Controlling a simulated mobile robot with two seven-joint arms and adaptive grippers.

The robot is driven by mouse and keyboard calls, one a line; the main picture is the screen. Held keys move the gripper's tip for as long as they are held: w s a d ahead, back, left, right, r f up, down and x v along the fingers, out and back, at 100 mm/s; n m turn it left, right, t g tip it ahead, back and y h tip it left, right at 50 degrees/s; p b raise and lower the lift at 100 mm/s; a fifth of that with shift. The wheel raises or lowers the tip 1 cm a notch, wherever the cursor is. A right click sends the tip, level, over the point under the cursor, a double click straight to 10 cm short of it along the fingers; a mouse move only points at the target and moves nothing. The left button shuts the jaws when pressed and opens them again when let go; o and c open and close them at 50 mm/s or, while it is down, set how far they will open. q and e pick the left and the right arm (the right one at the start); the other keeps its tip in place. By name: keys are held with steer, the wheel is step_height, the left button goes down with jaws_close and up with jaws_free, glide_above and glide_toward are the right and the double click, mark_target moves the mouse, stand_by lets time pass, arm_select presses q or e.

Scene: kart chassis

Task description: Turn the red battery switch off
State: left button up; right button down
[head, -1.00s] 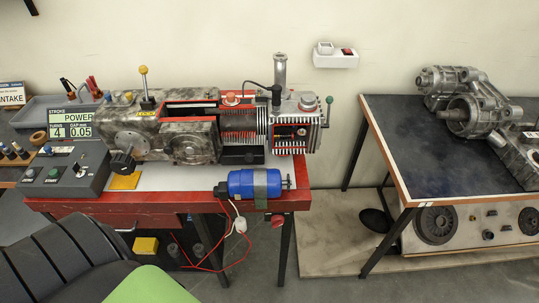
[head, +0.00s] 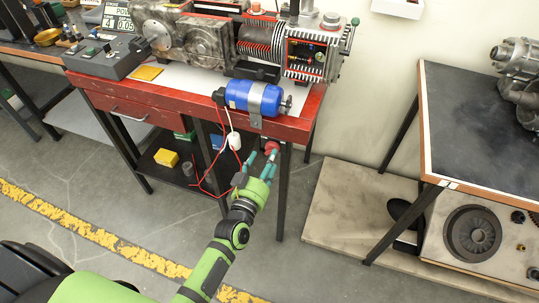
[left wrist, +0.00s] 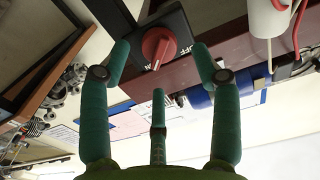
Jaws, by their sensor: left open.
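The red battery switch (head: 271,147) sits under the front edge of the red bench, below the blue motor. In the left wrist view its red knob (left wrist: 159,48) is on a black plate with white ON and OFF lettering. I cannot tell for sure which word the knob points to. My left gripper (head: 262,158) is open, just in front of the switch and partly overlapping it in the head view. In the left wrist view its green fingers spread around the line to the knob, with the knob beyond the tips; no contact is visible. My right gripper is not in view.
Red wires and a white plug (head: 234,140) hang just left of the switch. The blue motor (head: 254,97) is above it. Black bench legs (head: 284,195) stand close by. A yellow box (head: 166,158) is on the lower shelf. A second table (head: 475,125) stands at the right.

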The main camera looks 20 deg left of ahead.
mark_target(270, 153)
arm_select(q)
steer(key=w, duration=0.2)
steer(key=shift+w, duration=0.7)
steer(key=shift+c, duration=0.8)
steer(key=c, duration=1)
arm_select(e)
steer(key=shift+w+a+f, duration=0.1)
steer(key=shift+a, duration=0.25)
